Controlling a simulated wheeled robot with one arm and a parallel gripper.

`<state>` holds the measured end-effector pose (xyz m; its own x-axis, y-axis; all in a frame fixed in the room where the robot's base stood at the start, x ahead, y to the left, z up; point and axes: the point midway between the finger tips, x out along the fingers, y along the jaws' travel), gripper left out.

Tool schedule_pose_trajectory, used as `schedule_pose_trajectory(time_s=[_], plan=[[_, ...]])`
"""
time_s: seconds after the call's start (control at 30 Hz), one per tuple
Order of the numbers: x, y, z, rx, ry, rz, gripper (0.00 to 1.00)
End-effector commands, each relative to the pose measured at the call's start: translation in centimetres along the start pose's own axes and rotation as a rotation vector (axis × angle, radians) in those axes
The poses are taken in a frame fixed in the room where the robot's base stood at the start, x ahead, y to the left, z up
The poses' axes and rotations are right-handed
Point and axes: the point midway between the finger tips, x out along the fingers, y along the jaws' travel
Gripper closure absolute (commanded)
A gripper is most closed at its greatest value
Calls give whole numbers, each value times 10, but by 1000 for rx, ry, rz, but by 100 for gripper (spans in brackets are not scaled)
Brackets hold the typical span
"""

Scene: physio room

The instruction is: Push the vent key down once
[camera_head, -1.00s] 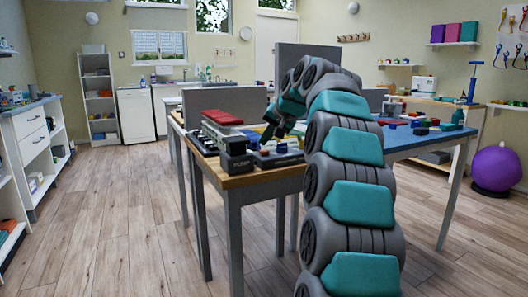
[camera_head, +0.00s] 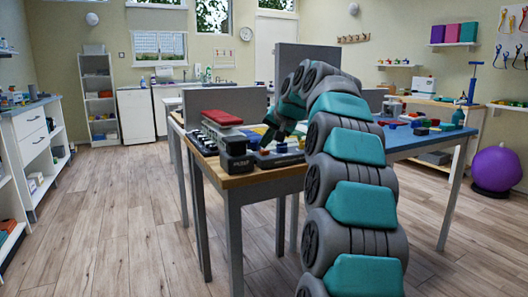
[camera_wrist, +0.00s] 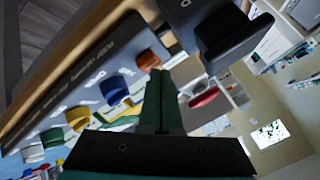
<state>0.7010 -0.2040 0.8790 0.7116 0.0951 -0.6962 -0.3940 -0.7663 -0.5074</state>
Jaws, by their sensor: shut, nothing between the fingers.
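A dark key panel (camera_wrist: 62,84) crosses the wrist view diagonally, with a row of coloured keys. An orange-red key (camera_wrist: 147,60), a blue key (camera_wrist: 115,91), a yellow key (camera_wrist: 79,118) and a green key (camera_wrist: 53,137) show, with pale ones beyond. The key labels are too blurred for me to tell which is the vent key. My gripper (camera_wrist: 161,76) is shut and empty, its tips close to the orange-red key; I cannot tell whether they touch. In the head view my gripper (camera_head: 266,141) is over the panel (camera_head: 281,158) at the table's near end.
A dark pump block (camera_head: 237,162) stands left of the panel; a dark block with a flat plate (camera_wrist: 238,40) is close to my fingers in the wrist view. A red pad (camera_head: 222,118) lies behind on the wooden table (camera_head: 262,180). A grey screen (camera_head: 303,62) stands behind.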

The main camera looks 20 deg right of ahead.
Motion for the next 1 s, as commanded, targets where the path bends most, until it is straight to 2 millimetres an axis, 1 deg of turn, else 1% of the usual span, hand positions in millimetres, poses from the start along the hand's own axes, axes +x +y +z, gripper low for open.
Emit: schedule_pose_trajectory(time_s=[1.0], plan=[[6, 4, 5, 0, -2, 1, 100]])
